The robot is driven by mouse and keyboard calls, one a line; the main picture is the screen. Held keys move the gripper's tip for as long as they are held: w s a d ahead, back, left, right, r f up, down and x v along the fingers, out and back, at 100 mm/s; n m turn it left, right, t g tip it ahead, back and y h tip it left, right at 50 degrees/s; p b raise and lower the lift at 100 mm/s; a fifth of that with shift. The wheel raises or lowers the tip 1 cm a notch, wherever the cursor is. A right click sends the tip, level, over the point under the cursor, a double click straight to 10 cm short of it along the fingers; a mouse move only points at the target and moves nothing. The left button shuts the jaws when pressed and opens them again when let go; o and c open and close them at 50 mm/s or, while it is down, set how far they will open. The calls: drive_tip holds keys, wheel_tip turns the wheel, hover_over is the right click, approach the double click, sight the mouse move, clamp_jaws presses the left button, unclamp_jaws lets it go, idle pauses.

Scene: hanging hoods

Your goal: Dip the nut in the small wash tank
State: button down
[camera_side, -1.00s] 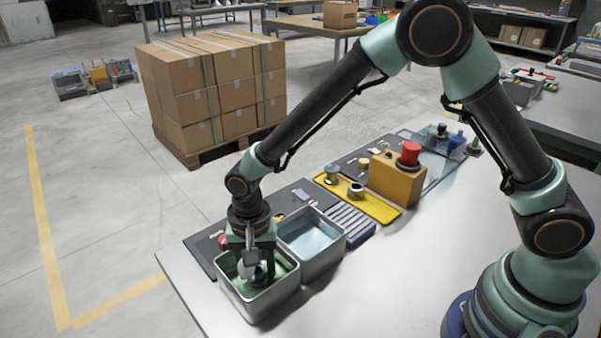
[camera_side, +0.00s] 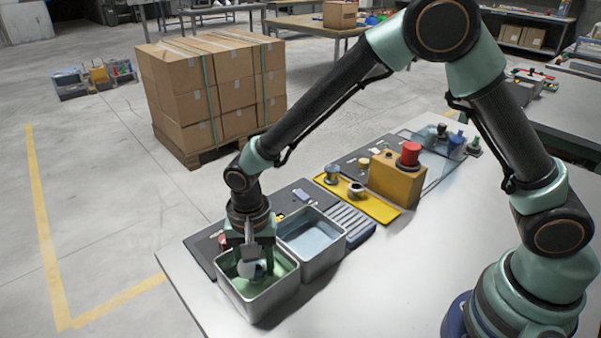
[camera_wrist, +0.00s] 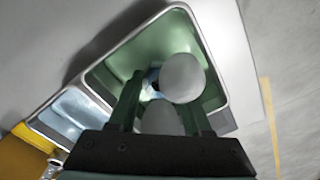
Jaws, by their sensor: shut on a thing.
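Two metal tanks stand side by side at the table's near left end. The nearer tank (camera_side: 284,286) has green inside; the other tank (camera_side: 338,255) holds pale blue liquid. I cannot tell by size which is the small one. My gripper (camera_side: 254,268) points down over the green tank, its grey tips around rim height or just inside. In the wrist view, the round grey fingertips (camera_wrist: 168,98) are in front of the green interior. The nut (camera_wrist: 151,88) is a small dark-bluish bit between them, mostly hidden. Whether it touches liquid is unclear.
A ribbed blue-grey block (camera_side: 352,224) sits beside the blue tank. Beyond it are a yellow tray (camera_side: 380,210) with small parts and a yellow box with a red button (camera_side: 398,180). The table is clear to the right of the tanks.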

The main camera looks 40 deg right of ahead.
wheel_tip(320, 180, up, 7)
drive_tip(key=shift+r, duration=0.15)
idle(0.9)
idle(1.1)
